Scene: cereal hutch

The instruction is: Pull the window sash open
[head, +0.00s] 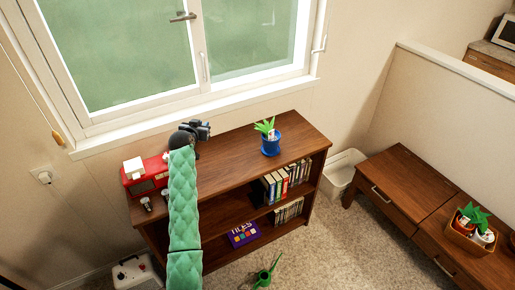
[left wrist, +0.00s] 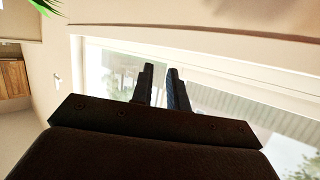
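The white window's left sash (head: 146,107) has green-tinted glass and sits in its frame with no clear gap. A grey lever handle (head: 183,16) on its right side points sideways. The right sash (head: 253,72) stands beside it. My left gripper (head: 205,126), at the end of the green padded arm, is just below the sill, above the shelf's back edge, away from the handle. In the left wrist view, its two dark fingers (left wrist: 160,72) stand a little apart with nothing between them, in front of the bright glass. My right gripper is not in view.
A brown shelf (head: 235,154) below the window carries a red box-like item (head: 150,176) and a blue potted plant (head: 271,145). Books fill part of it. A white bin (head: 342,170) and a brown cabinet (head: 400,185) stand right. A green watering can (head: 263,277) is on the carpet.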

